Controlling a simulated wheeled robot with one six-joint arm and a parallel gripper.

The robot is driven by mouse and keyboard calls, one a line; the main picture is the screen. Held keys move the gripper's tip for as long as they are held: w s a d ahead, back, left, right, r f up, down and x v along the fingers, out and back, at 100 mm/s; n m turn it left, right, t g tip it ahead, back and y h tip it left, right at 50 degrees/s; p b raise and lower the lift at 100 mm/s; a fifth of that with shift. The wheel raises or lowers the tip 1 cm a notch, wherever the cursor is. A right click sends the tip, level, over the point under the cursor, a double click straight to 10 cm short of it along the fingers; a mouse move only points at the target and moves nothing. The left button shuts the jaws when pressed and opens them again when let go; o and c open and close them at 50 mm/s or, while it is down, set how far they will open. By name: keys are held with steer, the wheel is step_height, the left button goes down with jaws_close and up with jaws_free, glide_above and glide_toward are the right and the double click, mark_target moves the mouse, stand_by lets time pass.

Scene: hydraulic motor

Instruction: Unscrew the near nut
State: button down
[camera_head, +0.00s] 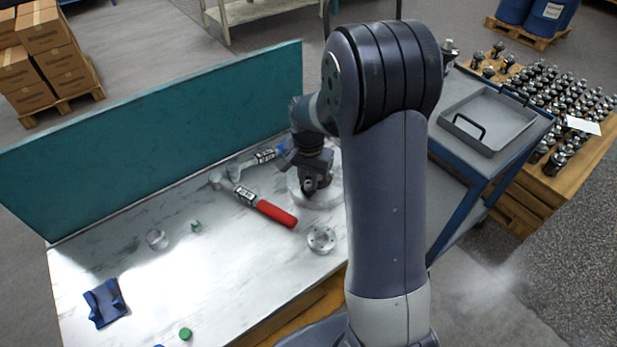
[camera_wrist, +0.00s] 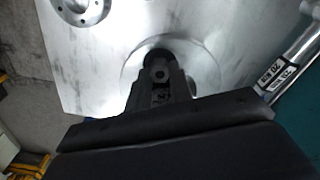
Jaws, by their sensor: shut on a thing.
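My gripper (camera_head: 312,186) is over the round grey fixture (camera_head: 328,196) at the back right of the workbench, pointing down at the dark hydraulic motor on it. In the wrist view my gripper (camera_wrist: 160,82) is shut at the dark motor (camera_wrist: 158,54), which stands in the middle of the round fixture (camera_wrist: 205,62). The near nut is mostly hidden between the fingers, and its thread cannot be made out. The far side of the motor is hidden too.
A red-handled torque wrench (camera_head: 276,213) and a second wrench (camera_head: 265,156) lie left of the fixture. A flanged metal ring (camera_head: 321,239) lies in front. A teal panel (camera_head: 160,140) closes the back.

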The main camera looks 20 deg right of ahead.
mark_target(309, 183)
steer(key=shift+n, duration=0.3)
steer(key=shift+n, duration=0.7)
steer(key=shift+r, duration=0.1)
steer(key=shift+r+p, duration=1.55)
steer(key=shift+r, duration=0.45)
